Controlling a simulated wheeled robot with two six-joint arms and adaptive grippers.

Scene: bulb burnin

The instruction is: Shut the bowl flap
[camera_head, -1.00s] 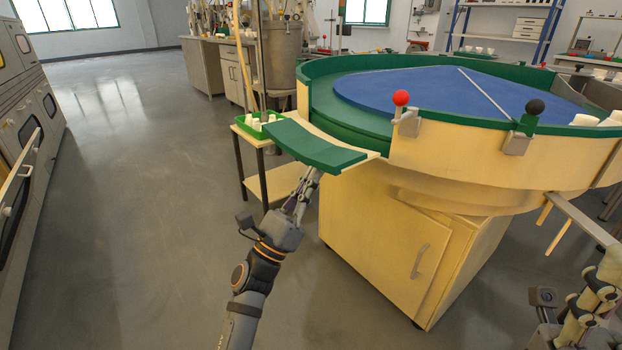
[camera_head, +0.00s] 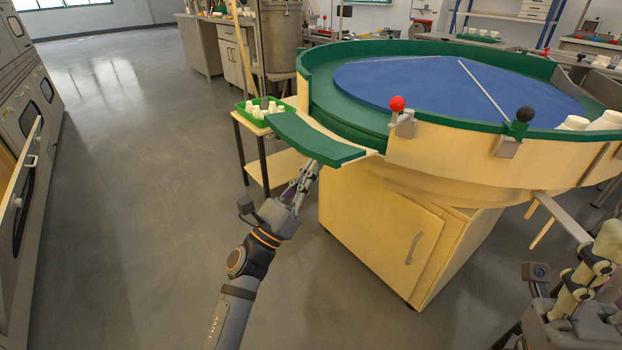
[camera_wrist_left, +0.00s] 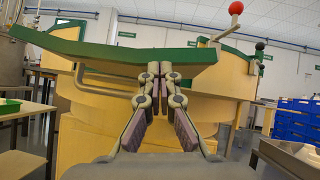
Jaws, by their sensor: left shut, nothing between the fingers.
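The bowl (camera_head: 455,153) is a large round drum with a pale wooden wall, green rim and blue inner disc. Its flap (camera_head: 318,140), a curved green panel with a pale edge, is folded outward and sticks out to the left from a gap in the wall. My left gripper (camera_head: 313,166) is shut and empty, its tips just under the flap's outer edge. In the left wrist view the shut fingertips (camera_wrist_left: 160,72) reach the flap's underside (camera_wrist_left: 110,58); I cannot tell whether they touch. My right gripper (camera_head: 603,268) shows only partly at the lower right.
A red-knobbed lever (camera_head: 397,104) and a black-knobbed lever (camera_head: 524,115) stand on the bowl wall. A green tray (camera_head: 243,108) of white pieces sits on a small side table behind the flap. A cabinet (camera_head: 385,235) supports the bowl. Floor at left is clear.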

